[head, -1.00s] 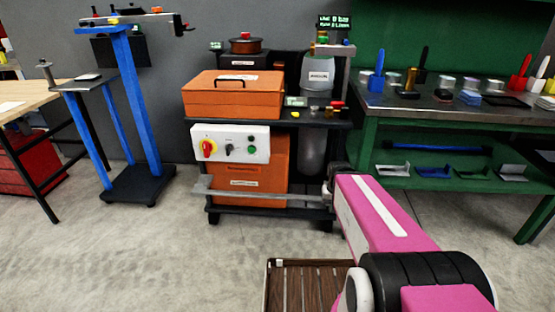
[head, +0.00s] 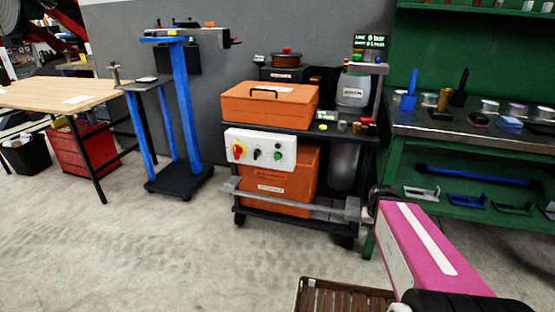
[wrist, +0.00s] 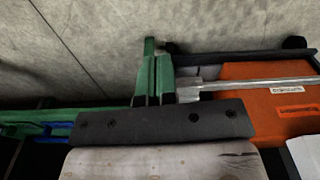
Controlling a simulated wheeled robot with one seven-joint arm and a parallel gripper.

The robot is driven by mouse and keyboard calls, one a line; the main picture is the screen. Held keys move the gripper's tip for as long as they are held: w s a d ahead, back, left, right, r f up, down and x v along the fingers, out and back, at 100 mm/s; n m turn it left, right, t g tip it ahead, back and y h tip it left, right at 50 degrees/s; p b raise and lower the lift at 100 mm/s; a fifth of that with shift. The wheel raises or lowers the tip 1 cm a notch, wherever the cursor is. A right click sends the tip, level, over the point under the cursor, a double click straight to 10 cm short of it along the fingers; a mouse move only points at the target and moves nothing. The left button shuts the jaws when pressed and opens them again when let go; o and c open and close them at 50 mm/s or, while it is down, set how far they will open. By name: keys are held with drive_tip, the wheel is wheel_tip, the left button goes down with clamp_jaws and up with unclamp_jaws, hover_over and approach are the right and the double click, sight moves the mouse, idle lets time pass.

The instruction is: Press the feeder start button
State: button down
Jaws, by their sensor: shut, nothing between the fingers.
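The white control panel (head: 260,149) is on the front of the orange cabinet on a dark cart. It carries a green round button (head: 278,156), a black knob (head: 257,154) and a red-yellow switch (head: 238,151). I cannot read which one is the feeder start. My gripper (head: 368,203) is at the far end of my pink arm, low and right of the panel and apart from it; its fingers cannot be made out. In the wrist view, the dark plate of my gripper (wrist: 160,122) shows, with nothing held. The panel buttons do not show there.
A grey bar (head: 290,199) runs across the cart's front below the panel. An orange case (head: 270,105) lies on the cart top. A green workbench (head: 470,135) stands right, a blue stand (head: 186,105) left.

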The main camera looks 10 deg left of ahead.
drive_tip(key=w+a+f+n+t+y, duration=0.1)
drive_tip(key=w+a+f+n+t, duration=0.1)
drive_tip(key=w+a+t, duration=0.65)
drive_tip(key=n+t+y, duration=0.3)
drive_tip(key=t+y, duration=0.7)
drive_tip(key=t, duration=0.3)
approach(277, 157)
drive_tip(key=s+a+r, duration=0.4)
drive_tip(key=s+r, duration=0.1)
drive_tip(key=s, duration=0.1)
drive_tip(key=shift+w+a+r, duration=0.1)
drive_tip(key=shift+w+r, duration=0.1)
drive_tip(key=shift+w, duration=0.2)
drive_tip(key=w, duration=0.8)
drive_tip(key=shift+w+d, duration=0.25)
drive_tip(key=shift+d, duration=0.15)
drive_tip(key=shift+w, duration=0.15)
drive_tip(key=shift+w, duration=0.25)
